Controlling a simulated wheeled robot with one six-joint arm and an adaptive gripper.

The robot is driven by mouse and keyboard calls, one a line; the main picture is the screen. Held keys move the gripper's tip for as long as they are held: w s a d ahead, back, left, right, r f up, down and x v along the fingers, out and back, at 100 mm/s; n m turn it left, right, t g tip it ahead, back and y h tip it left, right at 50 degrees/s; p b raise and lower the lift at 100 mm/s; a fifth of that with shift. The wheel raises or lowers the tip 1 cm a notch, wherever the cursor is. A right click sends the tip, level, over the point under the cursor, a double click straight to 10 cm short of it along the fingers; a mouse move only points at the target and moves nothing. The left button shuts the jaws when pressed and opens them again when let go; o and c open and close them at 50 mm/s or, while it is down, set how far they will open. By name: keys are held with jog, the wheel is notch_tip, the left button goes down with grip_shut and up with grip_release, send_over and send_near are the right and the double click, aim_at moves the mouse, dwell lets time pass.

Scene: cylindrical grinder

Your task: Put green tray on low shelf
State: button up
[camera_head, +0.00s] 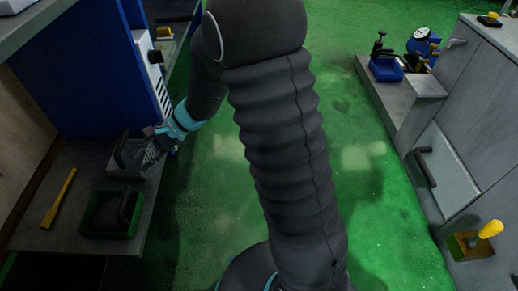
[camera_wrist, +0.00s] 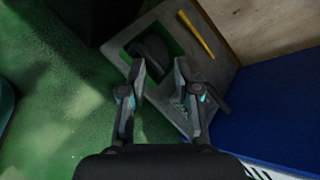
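The green tray (camera_head: 92,213) sits on a low grey shelf (camera_head: 35,228) at the lower left of the head view, with a dark curved object inside it. In the wrist view the green tray (camera_wrist: 127,38) lies beyond my fingertips, near the shelf's edge. My gripper (camera_wrist: 159,68) is open, its two fingers apart with nothing visibly held between them. In the head view my gripper (camera_head: 153,143) is above the back part of the shelf, by a grey tray (camera_head: 125,170). I cannot tell whether it touches that tray.
A yellow-handled tool (camera_head: 60,197) lies on the shelf left of the trays. A blue machine panel (camera_head: 85,75) rises behind the shelf. Across the green floor, a grey cabinet (camera_head: 485,110) and step hold a blue tray (camera_head: 386,69) and a gauge.

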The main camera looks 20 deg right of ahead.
jog(key=s+d+r+n+t+h, duration=0.2)
jog(key=s+d+r+n+h, duration=0.3)
jog(key=s+d, duration=0.6)
jog(key=s+d+r+n+t+h, duration=0.3)
jog(key=s+d+r+n+h, duration=0.3)
jog(key=s+d+r, duration=0.3)
jog(key=s+d, duration=0.1)
jog(key=d, duration=0.3)
jog(key=shift+s+r, duration=0.4)
